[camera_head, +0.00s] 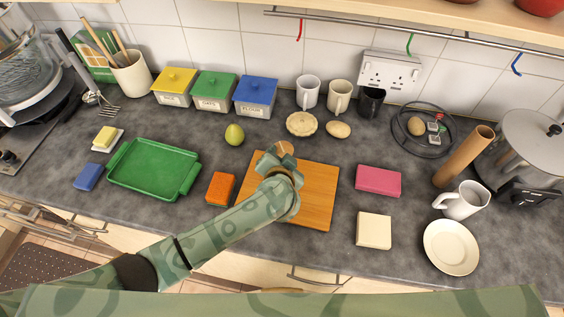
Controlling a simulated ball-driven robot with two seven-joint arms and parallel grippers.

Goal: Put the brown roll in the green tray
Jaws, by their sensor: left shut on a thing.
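The brown roll (286,147) shows as a small brown shape at the tip of my left gripper (277,153), over the far edge of the wooden board. My left gripper is shut on it, and the fingers and wrist hide part of it. I cannot tell whether it touches the board. The green tray (155,167) lies empty on the counter at the left, well to the left of my left gripper. My right gripper is not in view.
The wooden board (318,195) lies under my left arm. An orange block (220,188) sits between board and tray. A green pear (234,135), a pie (301,123) and a tan roll-shaped thing (338,129) stand behind. A blue block (88,177) lies left of the tray.

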